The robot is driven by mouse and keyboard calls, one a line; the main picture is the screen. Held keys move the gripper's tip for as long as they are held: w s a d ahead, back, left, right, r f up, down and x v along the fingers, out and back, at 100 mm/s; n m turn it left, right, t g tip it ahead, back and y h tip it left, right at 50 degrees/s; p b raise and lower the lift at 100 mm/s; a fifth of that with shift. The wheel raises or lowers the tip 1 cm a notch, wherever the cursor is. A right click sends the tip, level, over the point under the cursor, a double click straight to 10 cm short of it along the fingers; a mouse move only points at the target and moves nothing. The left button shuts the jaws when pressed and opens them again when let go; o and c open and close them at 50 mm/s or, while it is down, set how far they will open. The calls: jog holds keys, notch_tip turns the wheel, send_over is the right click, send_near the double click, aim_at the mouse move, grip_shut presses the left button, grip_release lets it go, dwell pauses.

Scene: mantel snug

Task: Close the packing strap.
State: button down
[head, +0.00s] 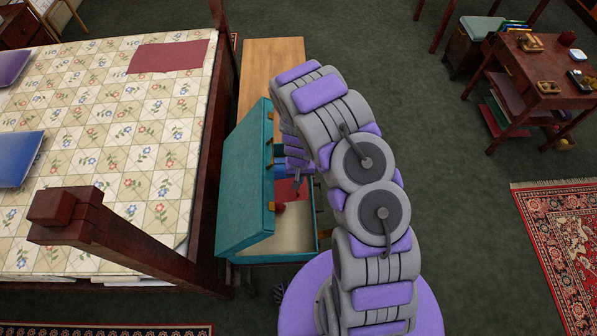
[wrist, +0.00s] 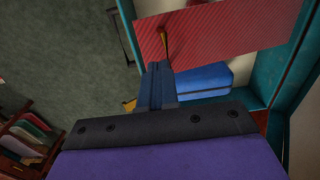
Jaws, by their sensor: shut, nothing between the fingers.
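A teal suitcase (head: 243,190) stands open beside the bed, its lid raised on the left and its pale inside (head: 290,235) showing. My gripper (head: 299,184) is over the open case, partly hidden by my arm. In the wrist view, my gripper (wrist: 160,82) is shut and empty, its fingers pointing at a red striped piece (wrist: 225,38) inside the case. I cannot surely identify the packing strap.
A folded blue item (wrist: 205,80) lies in the case beside the fingers. The bed (head: 110,150) with its dark post (head: 120,235) borders the case on the left. A wooden bench top (head: 265,65) extends behind. Open floor (head: 465,200) lies to the right.

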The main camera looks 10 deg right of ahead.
aim_at(302, 190)
jog(key=f, duration=0.1)
jog(key=a+f, duration=0.1)
jog(key=f, duration=0.1)
jog(key=shift+a, duration=0.3)
jog(key=shift+a+f+b, duration=0.15)
jog(key=shift+a+b, duration=0.15)
jog(key=shift+d, duration=0.7)
jog(key=shift+d+f, duration=0.1)
jog(key=shift+d, duration=0.05)
jog(key=f, duration=0.3)
jog(key=f+b, duration=0.1)
jog(key=f, duration=0.1)
jog(key=shift+s+d+f, duration=0.15)
jog(key=shift+d, duration=0.1)
jog(key=shift+s+d+f, duration=0.1)
jog(key=shift+d, duration=0.05)
jog(key=shift+s+d, duration=0.1)
jog(key=shift+d, duration=0.15)
